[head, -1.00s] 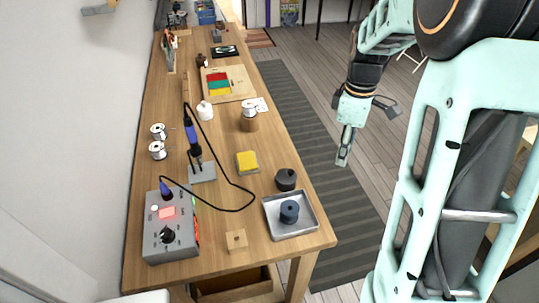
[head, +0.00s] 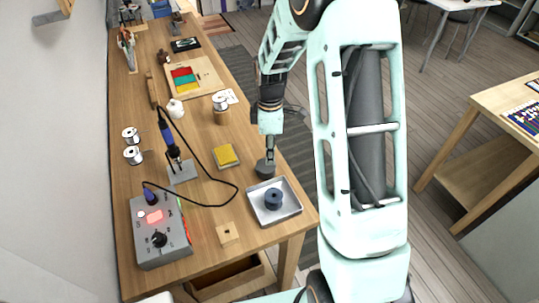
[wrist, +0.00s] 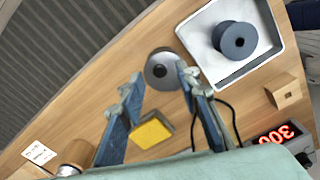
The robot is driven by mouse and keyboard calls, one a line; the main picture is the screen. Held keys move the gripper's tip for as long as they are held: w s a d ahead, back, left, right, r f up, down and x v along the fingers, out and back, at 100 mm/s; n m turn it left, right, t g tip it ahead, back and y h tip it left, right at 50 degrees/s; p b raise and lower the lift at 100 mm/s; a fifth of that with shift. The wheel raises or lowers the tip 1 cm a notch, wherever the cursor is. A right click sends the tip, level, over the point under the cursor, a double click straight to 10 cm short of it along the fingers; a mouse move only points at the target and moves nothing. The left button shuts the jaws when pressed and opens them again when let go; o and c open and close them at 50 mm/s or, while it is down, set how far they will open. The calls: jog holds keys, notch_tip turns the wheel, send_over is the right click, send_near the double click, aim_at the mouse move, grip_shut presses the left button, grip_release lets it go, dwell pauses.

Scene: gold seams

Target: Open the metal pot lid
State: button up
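The metal pot (head: 265,170) is a small dark grey cylinder on the workbench, just behind the metal tray. I cannot tell whether the fingers touch the lid.
A metal tray (head: 292,210) holding a dark blue spool (head: 273,198) is close in front of the pot. A yellow sponge-like block (head: 226,155) and a soldering iron stand (head: 182,171) with a black cable lie to the left. A small wooden block (head: 228,233) is near the front.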

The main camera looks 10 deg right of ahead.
jog(key=shift+f, duration=1.3)
jog(key=shift+c, duration=0.6)
grip_shut()
